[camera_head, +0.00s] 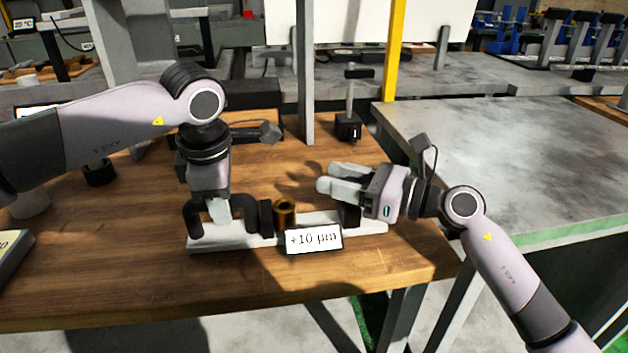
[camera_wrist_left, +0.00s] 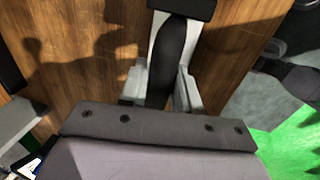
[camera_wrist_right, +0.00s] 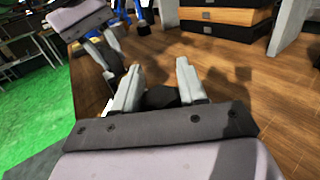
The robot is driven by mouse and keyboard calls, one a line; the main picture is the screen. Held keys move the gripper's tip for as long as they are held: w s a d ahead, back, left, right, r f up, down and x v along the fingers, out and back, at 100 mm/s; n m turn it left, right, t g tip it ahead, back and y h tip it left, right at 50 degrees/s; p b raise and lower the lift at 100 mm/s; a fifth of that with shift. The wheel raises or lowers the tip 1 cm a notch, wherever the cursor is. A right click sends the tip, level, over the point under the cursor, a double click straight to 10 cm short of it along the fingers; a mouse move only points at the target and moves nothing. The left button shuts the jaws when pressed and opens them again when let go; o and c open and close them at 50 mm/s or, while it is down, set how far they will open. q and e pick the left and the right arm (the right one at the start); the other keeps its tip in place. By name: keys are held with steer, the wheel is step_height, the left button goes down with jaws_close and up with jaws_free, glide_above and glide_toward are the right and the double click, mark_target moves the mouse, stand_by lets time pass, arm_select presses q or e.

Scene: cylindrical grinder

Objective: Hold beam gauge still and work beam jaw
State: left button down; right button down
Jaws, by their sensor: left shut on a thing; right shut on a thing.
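The beam gauge is a pale bar (camera_head: 372,227) lying along the wooden table, with a black arched handle (camera_head: 246,208) at its left end. My left gripper (camera_head: 218,214) points down and is shut on this handle; its fingers (camera_wrist_left: 163,92) straddle the dark grip in the left wrist view. A brass cylinder (camera_head: 286,212) stands at the middle of the bar beside a black block. The black beam jaw (camera_head: 349,215) sits toward the right end. My right gripper (camera_head: 328,186) is shut on it, with a black block (camera_wrist_right: 162,97) between the fingers near their bases.
A readout sign (camera_head: 314,239) saying +10 µm hides part of the bar. A black-based stand (camera_head: 348,127) is behind. A grey table (camera_head: 490,150) lies to the right. The wooden table's front left is mostly clear.

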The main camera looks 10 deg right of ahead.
arm_select(q)
steer(key=shift+a, duration=0.15)
arm_select(e)
steer(key=shift+w+d, duration=0.1)
steer(key=shift+d, duration=0.35)
arm_select(q)
steer(key=shift+w, duration=0.1)
arm_select(e)
steer(key=c, duration=0.7)
jaws_free()
steer(key=shift+c, duration=0.2)
steer(key=shift+o, duration=0.2)
steer(key=shift+a, duration=0.1)
steer(key=v, duration=1.2)
arm_select(q)
steer(key=c, duration=0.7)
jaws_free()
